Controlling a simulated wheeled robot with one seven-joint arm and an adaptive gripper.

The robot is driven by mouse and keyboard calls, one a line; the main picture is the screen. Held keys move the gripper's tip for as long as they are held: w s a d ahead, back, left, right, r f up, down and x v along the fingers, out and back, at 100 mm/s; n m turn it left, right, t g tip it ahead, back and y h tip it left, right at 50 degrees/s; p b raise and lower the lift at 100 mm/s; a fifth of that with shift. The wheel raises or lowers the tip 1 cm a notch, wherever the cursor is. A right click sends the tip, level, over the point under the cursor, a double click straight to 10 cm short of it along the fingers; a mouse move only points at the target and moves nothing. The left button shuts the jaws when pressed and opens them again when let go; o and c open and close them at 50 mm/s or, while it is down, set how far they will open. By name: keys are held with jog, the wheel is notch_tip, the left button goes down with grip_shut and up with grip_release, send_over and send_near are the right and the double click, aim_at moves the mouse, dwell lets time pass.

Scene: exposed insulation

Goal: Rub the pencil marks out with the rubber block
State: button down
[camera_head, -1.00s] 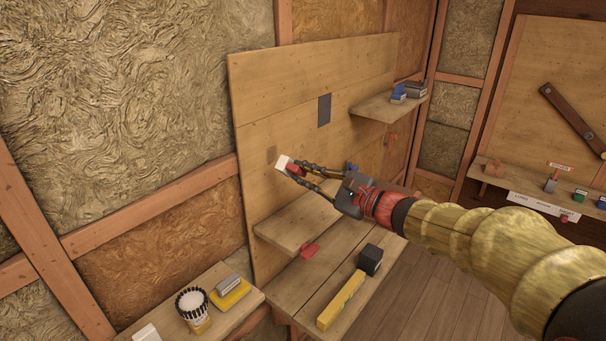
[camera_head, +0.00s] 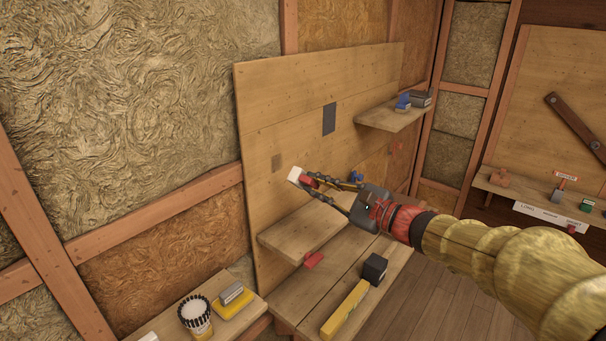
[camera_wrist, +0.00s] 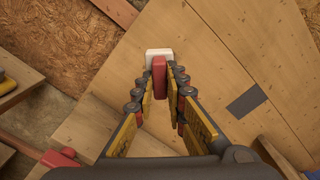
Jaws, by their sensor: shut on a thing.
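My gripper (camera_head: 308,182) is shut on a small rubber block (camera_head: 296,173), white at its far end and red where the fingers grip it. In the wrist view the block (camera_wrist: 159,54) sticks out beyond the fingertips (camera_wrist: 160,85), in front of the wooden panel. I cannot tell whether the patch is pencil marks. The grey rectangle (camera_wrist: 246,101) also shows at the right in the wrist view. The block appears apart from the panel.
A lower shelf (camera_head: 285,238) with a red piece (camera_head: 313,259) juts below my gripper. An upper shelf (camera_head: 385,122) is right. A jar (camera_head: 195,315) and yellow block (camera_head: 232,303) stand lower left.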

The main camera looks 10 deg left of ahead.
aim_at(296, 177)
jog(key=shift+b+x, duration=0.6)
jog(key=shift+x, duration=2.75)
jog(key=shift+x, duration=1)
jog(key=w, duration=0.1)
jog(key=w+d, duration=0.2)
jog(key=shift+w, duration=0.25)
jog(key=shift+s, duration=0.1)
jog(key=shift+s+a+b, duration=0.2)
jog(key=shift+s+a, duration=0.4)
jog(key=shift+s, duration=0.2)
jog(key=shift+s+a+b, duration=0.2)
jog(key=shift+s+a, duration=0.35)
jog(key=shift+s, duration=0.25)
jog(key=shift+s+d, duration=0.15)
